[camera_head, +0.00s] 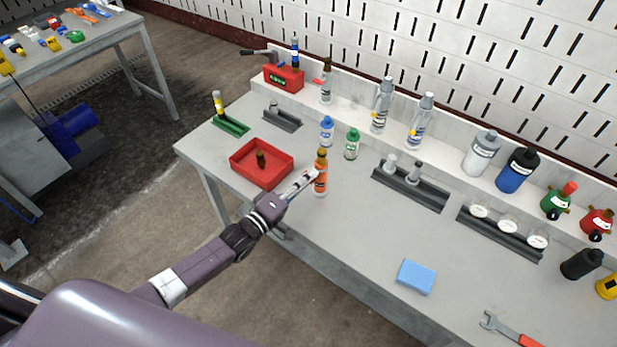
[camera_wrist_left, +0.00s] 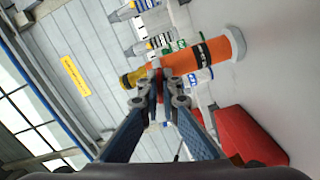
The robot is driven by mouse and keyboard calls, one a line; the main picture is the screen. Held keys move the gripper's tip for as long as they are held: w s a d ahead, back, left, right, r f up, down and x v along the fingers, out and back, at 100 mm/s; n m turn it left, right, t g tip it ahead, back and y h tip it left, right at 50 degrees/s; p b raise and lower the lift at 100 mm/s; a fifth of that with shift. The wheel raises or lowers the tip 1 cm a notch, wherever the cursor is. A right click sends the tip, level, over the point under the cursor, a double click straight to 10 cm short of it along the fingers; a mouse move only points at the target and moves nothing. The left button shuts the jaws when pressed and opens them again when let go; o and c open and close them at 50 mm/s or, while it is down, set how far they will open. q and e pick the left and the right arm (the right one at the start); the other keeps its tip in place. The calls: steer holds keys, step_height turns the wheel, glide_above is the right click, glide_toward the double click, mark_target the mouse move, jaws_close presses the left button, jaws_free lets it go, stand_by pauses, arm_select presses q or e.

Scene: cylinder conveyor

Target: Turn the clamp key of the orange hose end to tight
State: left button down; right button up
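The orange hose end (camera_head: 321,185) stands upright on the bench, an orange cylinder with a dark band and a brass-yellow top (camera_head: 321,157). In the left wrist view the orange body (camera_wrist_left: 195,56) lies across the picture, with its yellow top (camera_wrist_left: 130,80) to the left. My left gripper (camera_head: 314,175) reaches it from the front left. Its fingertips (camera_wrist_left: 160,76) are close together at the narrow neck between body and top, and appear shut on it. The fingers partly hide the neck; the key's setting cannot be read. My right gripper is not in view.
A red tray (camera_head: 248,180) with a small brown piece is left of the hose end. Blue (camera_head: 327,131) and green (camera_head: 352,144) bottles stand close behind. A grey rack (camera_head: 425,198) is to the right. A blue block (camera_head: 416,277) lies nearer the front; bench between is clear.

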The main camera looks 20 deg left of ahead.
arm_select(q)
steer(key=m, duration=0.4)
steer(key=shift+f+b, duration=0.1)
steer(key=shift+b, duration=0.2)
steer(key=m, duration=0.4)
steer(key=shift+m, duration=0.3)
steer(key=m+b, duration=0.1)
steer(key=m, duration=0.2)
steer(key=shift+m, duration=0.3)
steer(key=m, duration=0.4)
steer(key=shift+m+b, duration=0.3)
steer(key=m, duration=0.3)
steer(key=shift+m+b, duration=0.3)
steer(key=shift+b, duration=0.1)
steer(key=m+b, duration=0.1)
steer(key=m, duration=0.2)
steer(key=shift+m, duration=0.4)
steer(key=m+b, duration=0.1)
steer(key=m, duration=0.3)
steer(key=shift+b, duration=0.3)
steer(key=shift+m+b, duration=0.65)
steer(key=shift+m, duration=1.35)
